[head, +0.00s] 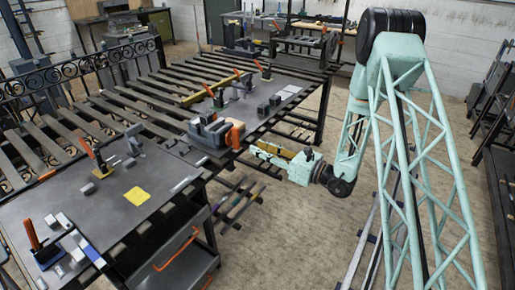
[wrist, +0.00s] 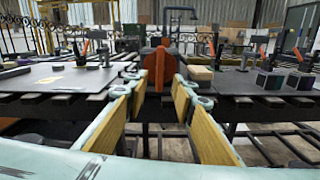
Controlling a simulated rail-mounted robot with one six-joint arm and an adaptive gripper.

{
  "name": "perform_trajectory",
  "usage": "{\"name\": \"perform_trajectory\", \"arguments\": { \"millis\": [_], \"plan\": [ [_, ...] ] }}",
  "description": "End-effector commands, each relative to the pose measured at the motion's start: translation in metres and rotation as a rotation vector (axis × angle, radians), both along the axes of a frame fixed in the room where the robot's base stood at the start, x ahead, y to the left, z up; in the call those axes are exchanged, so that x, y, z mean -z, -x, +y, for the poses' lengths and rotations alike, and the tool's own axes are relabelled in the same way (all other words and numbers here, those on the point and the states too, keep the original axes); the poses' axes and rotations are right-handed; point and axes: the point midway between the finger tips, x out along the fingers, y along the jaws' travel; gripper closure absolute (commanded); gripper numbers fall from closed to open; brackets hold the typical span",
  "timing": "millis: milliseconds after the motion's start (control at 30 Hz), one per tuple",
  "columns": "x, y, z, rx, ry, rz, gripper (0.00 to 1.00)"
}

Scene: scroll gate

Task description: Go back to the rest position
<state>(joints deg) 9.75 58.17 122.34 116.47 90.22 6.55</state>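My gripper (head: 272,153) is in the air off the near edge of the slatted bench, at the middle of the head view. In the wrist view my gripper (wrist: 162,92) shows two fingers with yellow pads, spread apart with nothing between them. My arm reaches in from the right. Ahead of the gripper is a grey vise with an orange part (head: 235,134) at the bench edge, and the orange part also shows between the fingers in the wrist view (wrist: 159,66). The fingers look apart from it.
A dark steel table (head: 130,215) with a yellow square (head: 137,195), clamps and small blocks stands at the lower left. The slatted bench (head: 120,110) carries several orange-handled clamps. A black scroll gate (head: 70,72) stands behind. The floor (head: 290,225) below the gripper has open room.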

Motion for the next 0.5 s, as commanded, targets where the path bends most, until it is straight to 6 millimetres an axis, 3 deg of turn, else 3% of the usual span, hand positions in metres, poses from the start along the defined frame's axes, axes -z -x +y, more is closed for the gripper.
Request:
{"name": "perform_trajectory", "arguments": {
  "millis": [500],
  "plan": [
    [-0.0076, 0.0037, 0.0038, -0.016, 0.007, -0.007, 0.76]
  ]
}}
